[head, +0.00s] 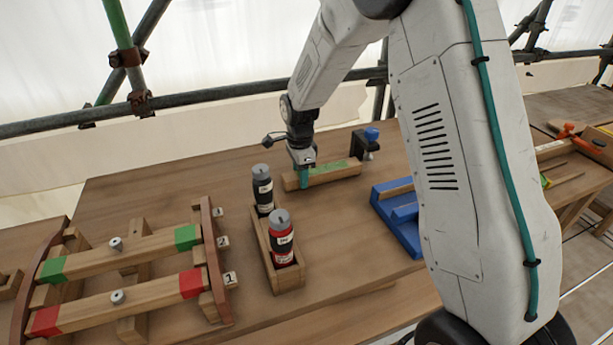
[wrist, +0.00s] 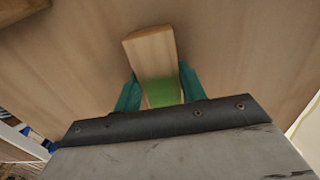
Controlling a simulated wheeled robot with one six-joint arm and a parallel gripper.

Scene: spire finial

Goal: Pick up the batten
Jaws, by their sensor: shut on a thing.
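The batten (head: 338,172) is a short wooden bar with a green patch on its top, at the back middle of the table in the head view. My gripper (head: 304,177) has its teal fingers around the batten near its left part. In the wrist view the batten (wrist: 152,50) lies between the two teal fingers (wrist: 158,90), with the green patch between them. My gripper is shut on it. I cannot tell whether the batten's underside touches the table.
A black clamp with a blue knob (head: 366,142) stands close behind the batten's right end. A wooden box (head: 290,277) with two bottles is in front. A rack (head: 214,260) with green- and red-ended bars is left; a blue holder (head: 405,232) is right.

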